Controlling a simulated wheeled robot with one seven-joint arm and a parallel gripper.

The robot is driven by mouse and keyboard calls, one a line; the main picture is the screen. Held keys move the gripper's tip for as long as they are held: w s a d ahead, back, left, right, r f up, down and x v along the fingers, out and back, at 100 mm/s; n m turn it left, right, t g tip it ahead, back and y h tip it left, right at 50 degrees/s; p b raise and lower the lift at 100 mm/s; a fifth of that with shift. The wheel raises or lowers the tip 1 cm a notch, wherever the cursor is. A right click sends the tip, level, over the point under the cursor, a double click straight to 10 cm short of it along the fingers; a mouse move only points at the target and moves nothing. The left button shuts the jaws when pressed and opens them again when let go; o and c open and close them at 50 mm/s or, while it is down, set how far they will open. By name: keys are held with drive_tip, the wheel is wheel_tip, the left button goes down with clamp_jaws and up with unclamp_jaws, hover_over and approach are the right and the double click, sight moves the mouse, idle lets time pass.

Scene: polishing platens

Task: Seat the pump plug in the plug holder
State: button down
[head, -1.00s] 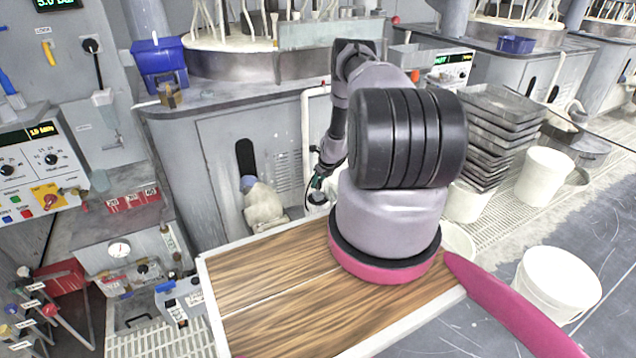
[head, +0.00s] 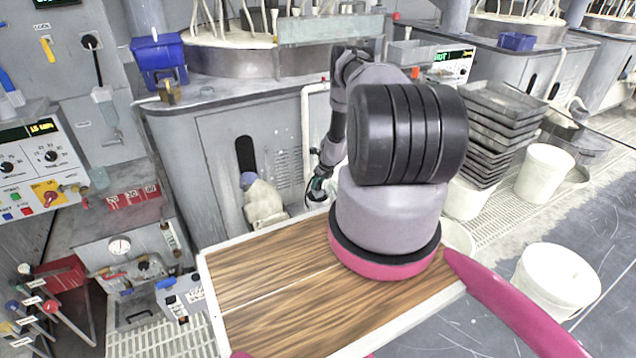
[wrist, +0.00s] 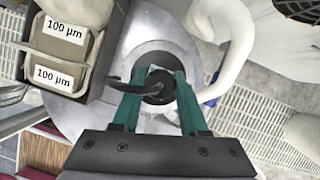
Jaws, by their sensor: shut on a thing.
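In the wrist view my gripper (wrist: 160,72) has two teal fingers. They are shut on a dark round plug (wrist: 158,88), with a black cable running off to the left. Beyond the fingertips is a round grey metal piece (wrist: 190,52) with a dark ring in its middle, in line with the plug. I cannot tell whether this is the plug holder, or whether the plug touches it. In the head view my gripper (head: 317,187) is small and low in front of the grey cabinet, and the plug cannot be made out there.
A dark box (wrist: 92,88) with pads labelled 100 µm stands at the left in the wrist view. A thick white hose (wrist: 240,50) curves close by on the right. In the head view are a pale bag (head: 264,203), stacked grey trays (head: 503,130) and white buckets (head: 556,285).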

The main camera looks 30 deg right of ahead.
drive_tip(key=shift+f, duration=0.35)
drive_tip(key=shift+c, duration=1.8)
unclamp_jaws()
drive_tip(key=v, duration=1)
drive_tip(key=shift+r, duration=0.35)
drive_tip(key=shift+s, duration=0.15)
